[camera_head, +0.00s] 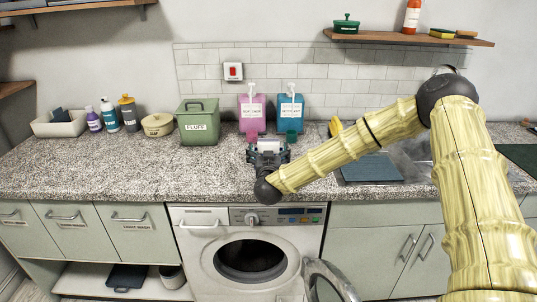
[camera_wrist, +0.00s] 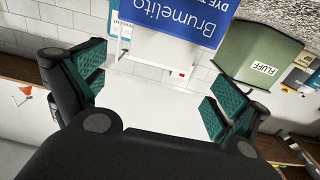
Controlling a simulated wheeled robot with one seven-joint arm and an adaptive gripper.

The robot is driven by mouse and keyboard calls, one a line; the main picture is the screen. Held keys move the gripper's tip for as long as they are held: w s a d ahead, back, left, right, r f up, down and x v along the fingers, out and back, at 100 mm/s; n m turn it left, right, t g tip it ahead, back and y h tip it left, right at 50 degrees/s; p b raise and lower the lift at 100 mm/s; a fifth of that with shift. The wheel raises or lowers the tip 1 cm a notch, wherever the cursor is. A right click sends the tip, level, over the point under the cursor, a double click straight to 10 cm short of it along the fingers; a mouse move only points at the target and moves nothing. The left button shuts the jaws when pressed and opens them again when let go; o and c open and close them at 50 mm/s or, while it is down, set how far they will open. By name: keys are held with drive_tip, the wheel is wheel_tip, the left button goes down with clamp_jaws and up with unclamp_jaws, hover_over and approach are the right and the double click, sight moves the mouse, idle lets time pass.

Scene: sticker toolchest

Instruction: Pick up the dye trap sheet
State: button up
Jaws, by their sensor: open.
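In the wrist view, a blue box (camera_wrist: 185,18) lettered "Brumelito" and "DYE" stands ahead, beyond my fingertips. A pale, plain area (camera_wrist: 170,52) borders the box's lettered face; it looks like the dye trap sheet at the box, but its outline blends with the pale wall. In the head view, a small whitish piece (camera_head: 268,146) shows at my gripper, with the box mostly hidden there. My gripper (camera_wrist: 158,88) is open, its teal-padded fingers wide apart with nothing clearly between them. In the head view it (camera_head: 268,155) is above the counter over the washer.
A green FLUFF bin (camera_head: 198,122) stands left of my gripper. Pink (camera_head: 252,115) and blue (camera_head: 290,113) pump bottles stand behind it. Several bottles are farther left. A sink (camera_head: 410,160) is at right; the washer (camera_head: 250,258) is below. The front left counter is clear.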

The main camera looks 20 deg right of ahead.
sight(269, 144)
drive_tip(key=shift+p+x, duration=0.4)
drive_tip(key=shift+x, duration=1.3)
drive_tip(key=shift+s, duration=0.1)
drive_tip(key=shift+c, duration=0.4)
drive_tip(key=c, duration=0.7)
